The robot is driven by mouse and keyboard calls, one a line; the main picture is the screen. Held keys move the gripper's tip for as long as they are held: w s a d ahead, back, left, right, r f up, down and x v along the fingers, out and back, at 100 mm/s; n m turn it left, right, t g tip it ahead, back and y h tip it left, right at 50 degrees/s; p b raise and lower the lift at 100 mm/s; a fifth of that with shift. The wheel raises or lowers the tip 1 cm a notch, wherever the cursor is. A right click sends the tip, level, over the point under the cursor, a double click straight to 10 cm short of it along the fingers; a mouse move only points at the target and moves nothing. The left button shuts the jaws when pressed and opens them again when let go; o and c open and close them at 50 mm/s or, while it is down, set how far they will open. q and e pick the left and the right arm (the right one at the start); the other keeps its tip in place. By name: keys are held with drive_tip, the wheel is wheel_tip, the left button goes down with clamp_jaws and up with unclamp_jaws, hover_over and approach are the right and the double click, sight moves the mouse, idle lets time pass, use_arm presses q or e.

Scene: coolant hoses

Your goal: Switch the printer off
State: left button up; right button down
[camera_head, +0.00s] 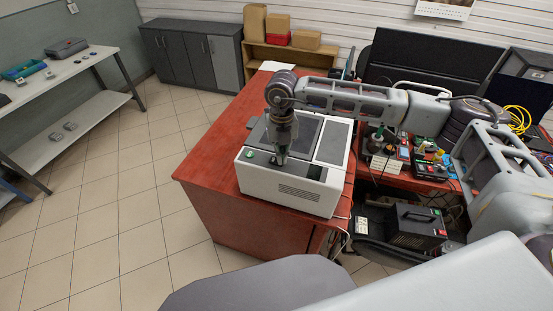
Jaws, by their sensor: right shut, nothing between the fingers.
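The printer (308,191) is a white box with a dark grey top, standing on the corner of a red-brown desk (211,151). A small green button or light (249,154) shows at the left of its front top edge. My right gripper (281,160) is shut and empty. It points down over the front strip of the printer's top, to the right of the green spot. I cannot tell whether its fingertips touch the printer. The gripper hides part of the top behind it. My left gripper is not in view.
A second desk area at the right holds a power strip (385,165), tools and yellow cable (517,119). A black boxy device (414,222) sits below it. Cardboard boxes (278,27) stand on a shelf at the back. The tiled floor (120,205) at left is clear.

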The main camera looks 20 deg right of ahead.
drive_tip(key=shift+r+p, duration=0.95)
drive_tip(key=shift+r, duration=1.85)
drive_tip(key=shift+f, duration=0.1)
